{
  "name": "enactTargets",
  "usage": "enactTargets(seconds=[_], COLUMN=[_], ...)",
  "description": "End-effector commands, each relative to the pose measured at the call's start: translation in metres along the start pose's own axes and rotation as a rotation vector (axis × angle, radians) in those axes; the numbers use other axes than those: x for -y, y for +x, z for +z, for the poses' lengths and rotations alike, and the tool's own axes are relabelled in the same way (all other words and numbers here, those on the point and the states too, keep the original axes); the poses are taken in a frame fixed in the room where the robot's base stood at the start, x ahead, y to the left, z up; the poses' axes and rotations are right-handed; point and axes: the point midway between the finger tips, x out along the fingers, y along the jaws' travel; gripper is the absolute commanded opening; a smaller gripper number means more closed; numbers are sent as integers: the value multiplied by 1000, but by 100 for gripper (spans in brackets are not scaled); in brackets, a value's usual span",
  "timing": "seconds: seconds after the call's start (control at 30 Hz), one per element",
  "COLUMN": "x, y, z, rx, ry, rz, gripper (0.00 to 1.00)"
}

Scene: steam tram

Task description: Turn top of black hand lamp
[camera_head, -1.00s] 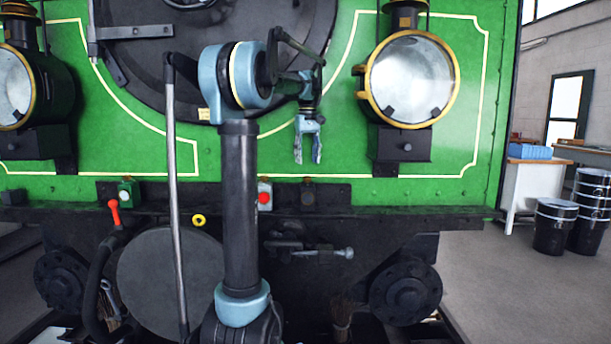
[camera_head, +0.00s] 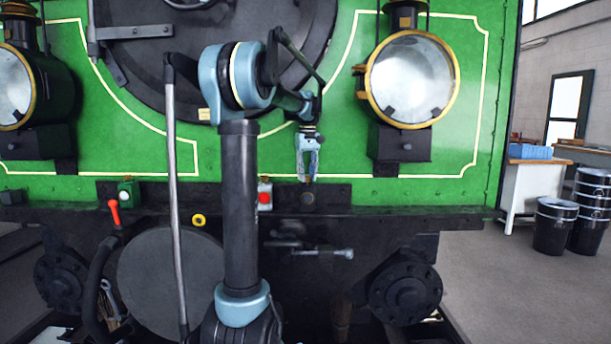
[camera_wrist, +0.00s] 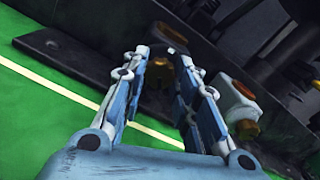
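The black hand lamp (camera_head: 308,198) stands on the dark ledge at the front of the green engine, its round lens facing out. It is small and hard to make out against the dark plate behind it. My gripper (camera_head: 308,176) points down just above the lamp, with its fingers apart. In the wrist view, my open gripper (camera_wrist: 170,60) has the dark lamp (camera_wrist: 187,72) showing between and beyond its fingers, partly hidden by one finger. I cannot tell whether the fingers touch the lamp.
A white hand lamp (camera_head: 265,193) with a red lens stands close to the left of the black one; it also shows in the wrist view (camera_wrist: 243,105). A green hand lamp (camera_head: 125,191) stands further left. A big headlamp (camera_head: 411,80) juts out to the upper right.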

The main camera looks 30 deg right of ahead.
Motion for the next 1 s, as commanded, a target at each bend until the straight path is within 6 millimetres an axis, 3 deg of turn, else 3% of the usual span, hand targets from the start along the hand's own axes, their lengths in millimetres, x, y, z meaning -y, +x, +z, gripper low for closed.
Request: enactTargets(seconds=[0.07,0.47,1.0], x=[0,0,1], y=[0,0,0], z=[0,0,0], rx=[0,0,0], ry=[0,50,418], rz=[0,0,0], gripper=[2,1,1])
